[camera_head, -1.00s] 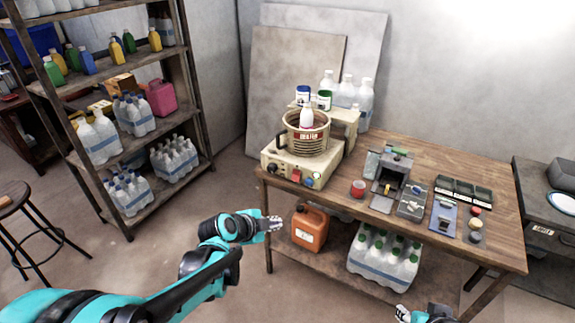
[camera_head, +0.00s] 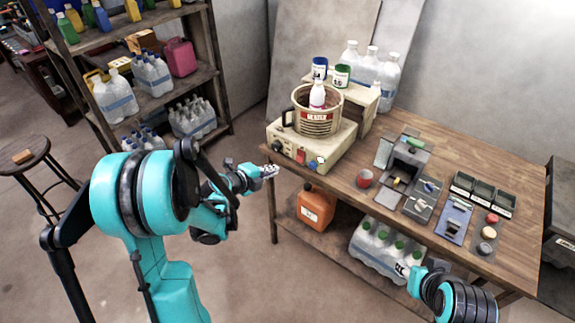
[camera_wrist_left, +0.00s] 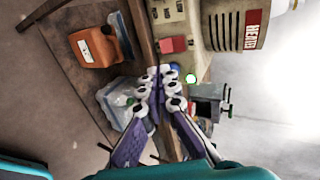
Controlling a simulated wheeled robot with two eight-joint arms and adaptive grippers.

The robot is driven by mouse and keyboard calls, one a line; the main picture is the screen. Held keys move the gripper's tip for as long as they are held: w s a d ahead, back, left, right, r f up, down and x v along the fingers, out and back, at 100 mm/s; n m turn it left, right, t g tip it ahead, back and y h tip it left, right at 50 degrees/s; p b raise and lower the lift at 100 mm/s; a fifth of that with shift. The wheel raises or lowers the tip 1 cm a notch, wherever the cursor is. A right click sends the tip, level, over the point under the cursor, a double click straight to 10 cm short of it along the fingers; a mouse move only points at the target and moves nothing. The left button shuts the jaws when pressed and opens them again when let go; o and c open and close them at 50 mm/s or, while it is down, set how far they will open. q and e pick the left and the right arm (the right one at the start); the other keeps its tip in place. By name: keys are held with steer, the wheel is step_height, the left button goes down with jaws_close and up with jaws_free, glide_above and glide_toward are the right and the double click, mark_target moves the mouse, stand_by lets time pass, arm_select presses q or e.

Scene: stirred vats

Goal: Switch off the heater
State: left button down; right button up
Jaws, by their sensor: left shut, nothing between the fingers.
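The heater (camera_head: 318,122) is a ribbed beige pot with a red HEATER label, on a beige control box (camera_head: 330,150) at the table's left end. A white bottle (camera_head: 318,95) stands in the pot.
A red cup (camera_head: 365,178), a grey device (camera_head: 405,165) and black trays (camera_head: 485,190) stand on the tabletop. An orange canister (camera_head: 316,206) and bottles (camera_head: 385,250) are on the lower shelf. A bottle rack (camera_head: 190,75) and a stool (camera_head: 25,158) stand at left.

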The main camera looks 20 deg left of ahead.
mark_target(300, 157)
arm_select(q)
steer(key=b+x, duration=0.4)
steer(key=x, duration=0.9)
steer(key=shift+w+d+f, duration=0.1)
steer(key=shift+w, duration=0.25)
